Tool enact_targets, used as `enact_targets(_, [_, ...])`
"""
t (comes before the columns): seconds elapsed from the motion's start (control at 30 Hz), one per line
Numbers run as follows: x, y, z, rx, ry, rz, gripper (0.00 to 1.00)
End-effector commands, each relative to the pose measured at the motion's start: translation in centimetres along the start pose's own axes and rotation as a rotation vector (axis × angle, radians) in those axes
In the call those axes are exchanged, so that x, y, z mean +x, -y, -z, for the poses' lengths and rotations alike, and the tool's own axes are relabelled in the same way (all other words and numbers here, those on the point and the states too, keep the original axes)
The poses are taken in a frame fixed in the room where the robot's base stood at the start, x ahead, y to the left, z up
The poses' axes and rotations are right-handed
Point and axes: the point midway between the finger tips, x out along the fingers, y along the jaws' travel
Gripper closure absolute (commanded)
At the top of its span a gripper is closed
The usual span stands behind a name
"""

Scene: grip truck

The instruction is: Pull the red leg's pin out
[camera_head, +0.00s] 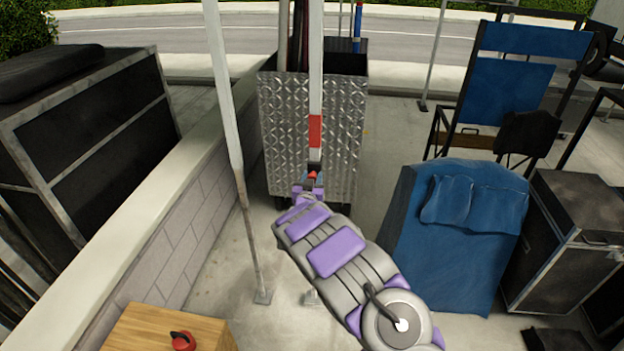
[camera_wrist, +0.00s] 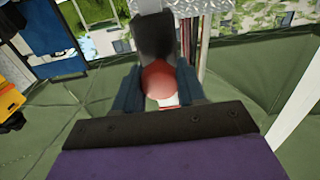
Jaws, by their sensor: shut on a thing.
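The red leg (camera_head: 315,132) is a white upright pole with a red band, in front of the metal cart in the head view. A dark bracket sits on it just below the band. The pin's red round knob (camera_wrist: 158,79) is between the two bluish fingers of my gripper (camera_wrist: 157,92) in the wrist view. My gripper is shut on the knob, in front of a dark grey block (camera_wrist: 153,36). In the head view, my gripper (camera_head: 310,181) is at the leg's bracket. The pin's shaft is hidden, so I cannot tell how deep it sits.
A diamond-plate cart (camera_head: 285,125) stands behind the leg. Another white pole (camera_head: 232,130) stands left, by a low wall (camera_head: 150,235). A wooden box (camera_head: 135,328) with a small red item (camera_head: 183,341) is at the front left. A blue-covered object (camera_head: 440,250) stands right.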

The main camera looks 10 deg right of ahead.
Motion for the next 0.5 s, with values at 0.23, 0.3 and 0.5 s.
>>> enact_targets(0.23, [-2.2,0.4,0.1,-0.002,0.003,0.005,1.00])
enact_targets(0.3, [-3.1,0.3,0.0,-0.004,0.006,0.004,1.00])
enact_targets(0.5, [-4.7,0.3,0.1,-0.002,0.000,0.004,1.00])
